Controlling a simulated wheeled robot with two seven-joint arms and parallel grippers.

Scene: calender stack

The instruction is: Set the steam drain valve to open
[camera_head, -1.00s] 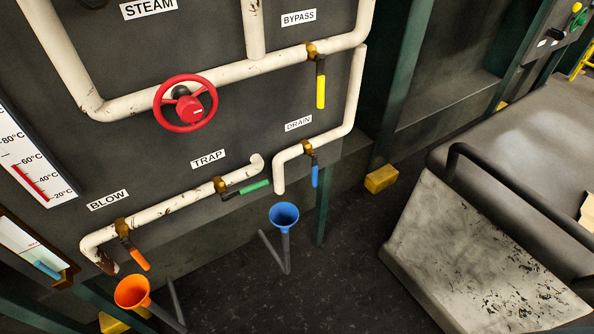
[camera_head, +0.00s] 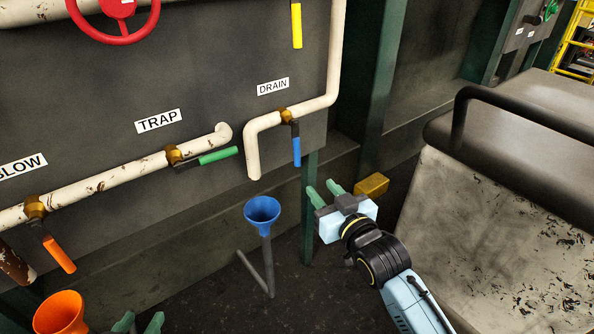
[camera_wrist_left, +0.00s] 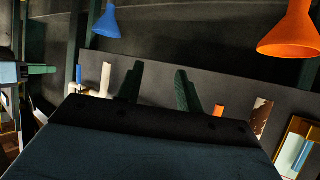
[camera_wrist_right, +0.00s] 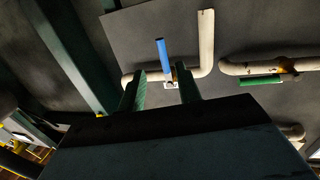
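The drain valve's blue handle (camera_head: 296,147) hangs straight down under the DRAIN label (camera_head: 273,86), crosswise to its short level pipe run. Its brass body (camera_head: 286,115) sits on the white drain pipe (camera_head: 252,150). My right gripper (camera_head: 324,190) is open and empty, below and a little right of the blue handle, apart from it. In the right wrist view the blue handle (camera_wrist_right: 163,58) shows beyond the gap between the fingers (camera_wrist_right: 161,92). My left gripper (camera_head: 138,322) shows only its fingertips at the bottom edge; in the left wrist view its fingers (camera_wrist_left: 155,85) are apart and empty.
The green trap handle (camera_head: 218,156) and orange blow handle (camera_head: 58,254) are left of the drain. A blue funnel (camera_head: 262,210) stands below the drain outlet. An orange funnel (camera_head: 62,313) is near my left gripper. A green post (camera_head: 309,215) stands behind my right gripper.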

